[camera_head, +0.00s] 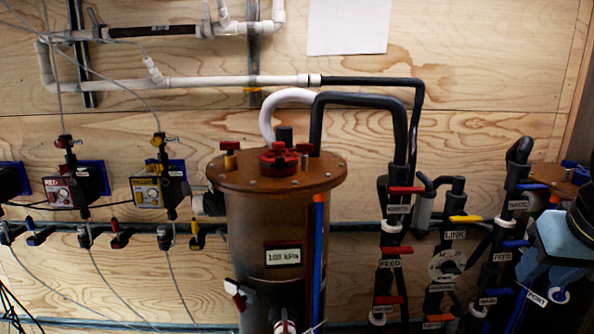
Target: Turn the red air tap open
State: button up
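A red regulator box (62,191) with a dial is mounted above the row, with a red knob (66,141) on top. No label reading "air" is legible, so I cannot tell for sure which red part is the air tap. My gripper's fingers do not show. A blue and black part at the right edge may be my arm.
A brown filter vessel (268,215) with a display reading about 100 kPa stands in the middle. Black pipes with red, yellow and blue valve handles (407,190) stand to its right. A yellow regulator box (149,191) and thin hanging tubes crowd the left.

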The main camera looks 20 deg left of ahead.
aim_at(229, 147)
jog(key=u, duration=1.75)
jog(key=k, duration=0.5)
jog(key=u, duration=0.35)
jog(key=i, duration=1.25)
jog(key=z, duration=0.4)
